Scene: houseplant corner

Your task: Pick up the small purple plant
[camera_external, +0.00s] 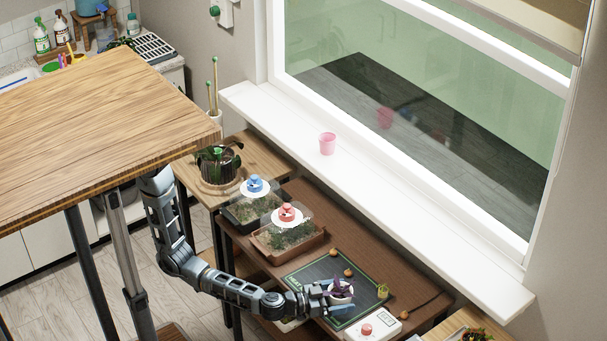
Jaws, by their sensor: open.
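The small purple plant (336,287) stands in a whitish pot on the dark green mat (316,272) on the brown table. My gripper (338,298) is at the pot, reaching in from the left, with its fingers open around or beside it. I cannot tell whether the fingers touch the pot. The gripper hides part of the pot.
Two planter trays with domed lids, one with a blue knob (255,184) and one with a red knob (287,212), stand left of the mat. A small yellowish-green plant (383,290), small orange-brown items and a white scale (372,328) are close to the gripper. A pink cup (327,143) stands on the windowsill.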

